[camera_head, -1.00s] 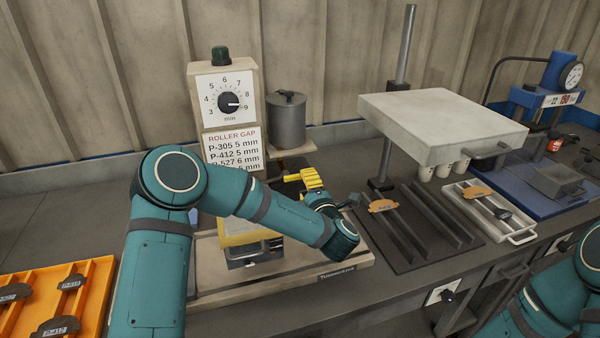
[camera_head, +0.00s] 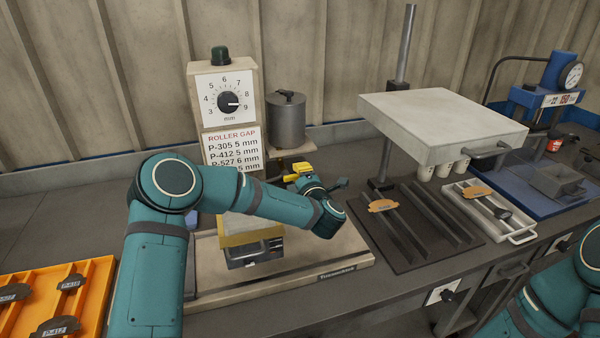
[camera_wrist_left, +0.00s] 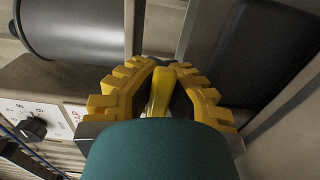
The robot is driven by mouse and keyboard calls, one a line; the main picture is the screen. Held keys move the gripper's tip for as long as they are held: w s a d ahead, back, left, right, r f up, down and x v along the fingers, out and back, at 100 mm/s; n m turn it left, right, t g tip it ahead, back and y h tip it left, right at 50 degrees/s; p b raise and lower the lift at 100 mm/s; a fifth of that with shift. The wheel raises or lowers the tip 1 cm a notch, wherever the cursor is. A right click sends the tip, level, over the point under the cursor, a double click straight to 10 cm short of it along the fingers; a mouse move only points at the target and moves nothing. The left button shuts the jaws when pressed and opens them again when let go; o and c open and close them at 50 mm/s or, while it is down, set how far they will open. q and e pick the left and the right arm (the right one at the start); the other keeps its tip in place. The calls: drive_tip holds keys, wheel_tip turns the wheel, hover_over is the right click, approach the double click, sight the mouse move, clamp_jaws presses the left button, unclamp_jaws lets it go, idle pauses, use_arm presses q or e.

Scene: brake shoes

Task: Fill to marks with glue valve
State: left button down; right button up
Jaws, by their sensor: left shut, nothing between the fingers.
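The grey glue pot (camera_head: 287,122) with a lid stands on a small shelf beside the dial post. It also shows as a dark cylinder in the left wrist view (camera_wrist_left: 75,25). My left gripper (camera_head: 299,172) has yellow toothed fingers and is shut just below the shelf. In the left wrist view its fingers (camera_wrist_left: 160,75) come together, with a yellow strip between their bases; I cannot tell whether that strip is the valve's lever. The glue valve is not clearly seen. The machine (camera_head: 250,250) below has a yellowish top block, partly behind my left arm. My right gripper is out of view.
The dial post (camera_head: 228,100) reads "Roller gap". An orange tray (camera_head: 90,290) holds dark shoes at the left. A dark rack (camera_head: 405,255), a light tray (camera_head: 520,237) and a raised pale plate (camera_head: 440,120) stand to the right. My right arm is at the right edge.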

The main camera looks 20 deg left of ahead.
use_arm(q)
drive_tip(key=shift+s+a+f+m+b, duration=0.1)
drive_tip(key=shift+f+m+b, duration=0.2)
drive_tip(key=shift+m, duration=0.6)
drive_tip(key=shift+f+m+b, duration=0.25)
drive_tip(key=shift+f+m, duration=0.1)
drive_tip(key=shift+m, duration=0.55)
drive_tip(key=shift+s+a+f+m+b, duration=0.1)
drive_tip(key=shift+f+m+b, duration=0.2)
drive_tip(key=shift+m, duration=0.6)
drive_tip(key=c, duration=0.9)
unclamp_jaws()
drive_tip(key=shift+c, duration=0.2)
drive_tip(key=shift+d, duration=0.15)
drive_tip(key=v, duration=1.2)
